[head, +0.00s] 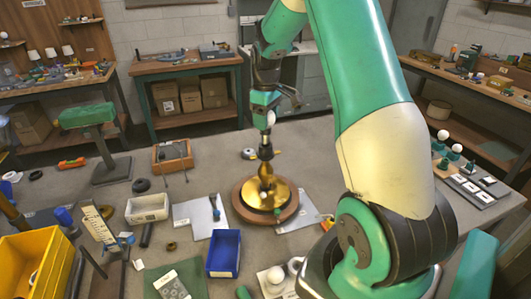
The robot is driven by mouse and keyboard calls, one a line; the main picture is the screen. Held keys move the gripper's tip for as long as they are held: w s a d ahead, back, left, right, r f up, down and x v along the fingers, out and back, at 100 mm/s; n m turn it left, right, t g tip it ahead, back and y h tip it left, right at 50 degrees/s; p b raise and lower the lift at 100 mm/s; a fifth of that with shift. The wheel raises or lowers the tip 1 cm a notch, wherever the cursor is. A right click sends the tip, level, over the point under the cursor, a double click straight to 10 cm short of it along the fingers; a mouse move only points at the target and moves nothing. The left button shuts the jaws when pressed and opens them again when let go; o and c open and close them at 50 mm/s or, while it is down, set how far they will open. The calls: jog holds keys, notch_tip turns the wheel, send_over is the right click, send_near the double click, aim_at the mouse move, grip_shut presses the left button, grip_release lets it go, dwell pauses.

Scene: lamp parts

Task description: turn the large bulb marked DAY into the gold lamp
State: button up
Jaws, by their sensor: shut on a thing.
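The gold lamp (266,191) stands upright on a round wooden base near the middle of the table, with a dark stem and socket (265,150) at its top. My gripper (267,108) is directly above the lamp, pointing down. It is shut on a small white bulb (268,118), whose lower end is at or just above the socket. I cannot tell whether the bulb touches the socket or sits in it. No DAY marking is readable on the bulb at this size.
White bulbs (443,135) stand on a rack at the right, and white round pieces (275,275) lie at the front. A blue bin (223,252), a white bin (148,208) and a yellow bin (32,268) stand left of the lamp. A wooden box (172,156) is behind them.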

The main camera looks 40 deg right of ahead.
jog(key=shift+f, duration=0.15)
jog(key=shift+f+b, duration=0.75)
jog(key=shift+f, duration=0.35)
jog(key=shift+f, duration=0.65)
dwell(1.0)
jog(key=shift+o, duration=1.4)
jog(key=shift+c, duration=1.4)
jog(key=shift+s+f, duration=0.1)
jog(key=shift+f, duration=0.05)
